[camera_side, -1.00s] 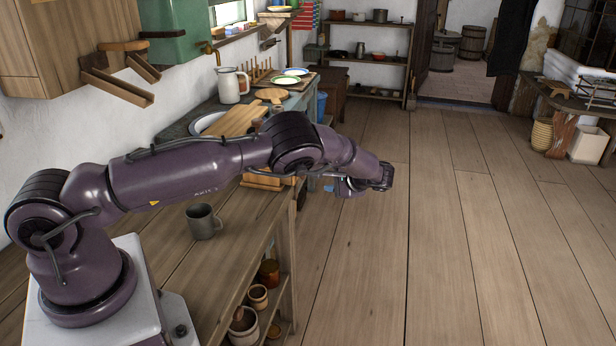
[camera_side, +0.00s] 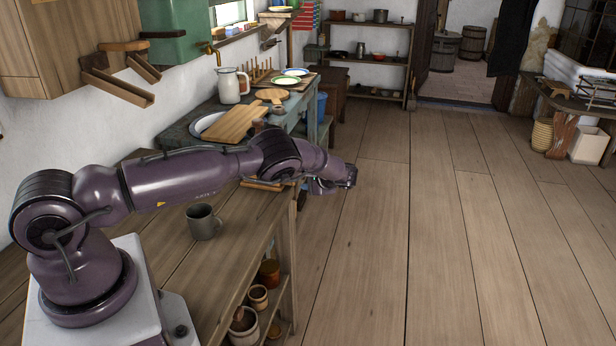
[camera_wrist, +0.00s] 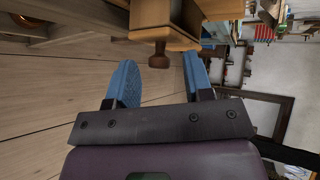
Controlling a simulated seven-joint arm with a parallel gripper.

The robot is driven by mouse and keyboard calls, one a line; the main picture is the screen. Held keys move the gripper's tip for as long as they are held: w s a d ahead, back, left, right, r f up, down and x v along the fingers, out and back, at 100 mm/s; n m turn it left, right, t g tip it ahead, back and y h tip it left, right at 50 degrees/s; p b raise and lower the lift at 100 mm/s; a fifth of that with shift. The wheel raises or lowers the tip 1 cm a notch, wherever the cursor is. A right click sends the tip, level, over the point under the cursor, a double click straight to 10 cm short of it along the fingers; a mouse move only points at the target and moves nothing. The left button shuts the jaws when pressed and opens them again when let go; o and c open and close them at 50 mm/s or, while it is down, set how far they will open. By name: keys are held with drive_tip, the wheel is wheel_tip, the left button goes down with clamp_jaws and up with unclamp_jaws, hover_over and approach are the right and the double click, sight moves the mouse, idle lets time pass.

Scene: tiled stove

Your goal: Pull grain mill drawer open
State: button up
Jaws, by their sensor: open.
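In the wrist view, the grain mill drawer (camera_wrist: 165,37) is a wooden front at the top centre, with a dark brown knob (camera_wrist: 159,57) sticking out toward me. My gripper (camera_wrist: 160,60) is open, its two blue fingers on either side of the knob in the picture. I see no finger touching the knob, and I cannot tell how deep it lies between them. In the side view, my gripper (camera_side: 318,187) is past the right edge of the workbench, its fingers mostly hidden. The mill is largely hidden behind my arm; a low wooden piece (camera_side: 262,185) shows beneath it.
A grey mug (camera_side: 203,222) stands on the wooden workbench (camera_side: 235,250) near my arm. A green table (camera_side: 185,130) behind holds a cutting board (camera_side: 232,122), a white jug (camera_side: 230,86) and plates. Pots sit on the shelf below. The floor to the right is clear.

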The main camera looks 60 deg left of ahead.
clamp_jaws()
drive_tip(key=w+d, duration=0.2)
drive_tip(key=shift+w+d, duration=0.3)
drive_tip(key=shift+d, duration=0.05)
unclamp_jaws()
drive_tip(key=s+v, duration=0.1)
drive_tip(key=v, duration=1.1)
drive_tip(key=shift+w+d+r, duration=0.2)
drive_tip(key=shift+w+d, duration=0.2)
drive_tip(key=shift+w, duration=0.15)
